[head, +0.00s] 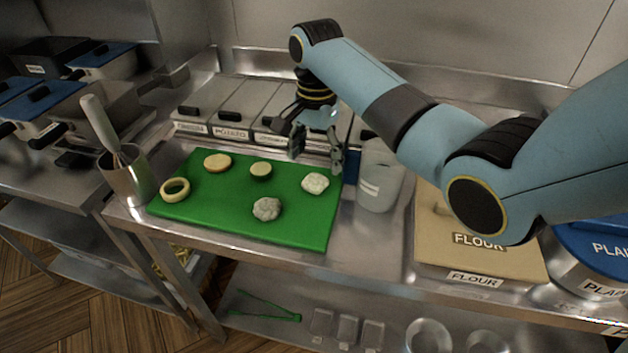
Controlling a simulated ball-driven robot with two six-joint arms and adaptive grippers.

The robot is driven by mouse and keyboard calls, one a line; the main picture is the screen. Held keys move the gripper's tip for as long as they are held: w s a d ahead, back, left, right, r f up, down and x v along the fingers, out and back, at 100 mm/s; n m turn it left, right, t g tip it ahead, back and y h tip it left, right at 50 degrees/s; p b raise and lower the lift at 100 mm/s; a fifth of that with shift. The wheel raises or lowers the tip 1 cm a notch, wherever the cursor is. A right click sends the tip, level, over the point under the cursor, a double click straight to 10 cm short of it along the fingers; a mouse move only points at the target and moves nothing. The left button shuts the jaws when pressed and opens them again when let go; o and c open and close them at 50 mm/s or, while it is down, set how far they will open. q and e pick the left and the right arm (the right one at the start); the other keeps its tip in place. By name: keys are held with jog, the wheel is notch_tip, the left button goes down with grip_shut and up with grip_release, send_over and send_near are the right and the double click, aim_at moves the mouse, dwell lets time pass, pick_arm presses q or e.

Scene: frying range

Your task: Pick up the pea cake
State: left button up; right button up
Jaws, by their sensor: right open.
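The green board (215,205) bears several small food pieces. I cannot tell for sure which is the pea cake. A whitish lump (315,183) lies at the right, a tan round piece (217,162) at the back left, and a pale ring (175,189) at the left. My right gripper (317,156) is open and empty, pointing down over the board's back right part, above and behind the whitish lump. My left gripper is out of view.
A metal pot (130,180) with a whisk stands left of the board. Lidded bins (230,112) line the back. A translucent container (379,178) stands close to the board's right edge. A flour bin (480,255) is further right. Green tongs (265,305) lie on the lower shelf.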

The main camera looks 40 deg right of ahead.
aim_at(317, 179)
jog(key=shift+f, duration=0.45)
jog(key=f, duration=0.3)
jog(key=shift+s+a+f+p, duration=0.1)
jog(key=shift+s+f+p, duration=0.15)
jog(key=shift+f+p, duration=0.1)
jog(key=shift+f, duration=0.5)
jog(key=shift+c, duration=1.2)
jog(key=c, duration=0.4)
jog(key=shift+c, duration=1.4)
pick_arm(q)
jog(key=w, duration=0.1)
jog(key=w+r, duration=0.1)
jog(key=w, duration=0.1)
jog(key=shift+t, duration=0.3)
pick_arm(e)
jog(key=shift+c, duration=0.2)
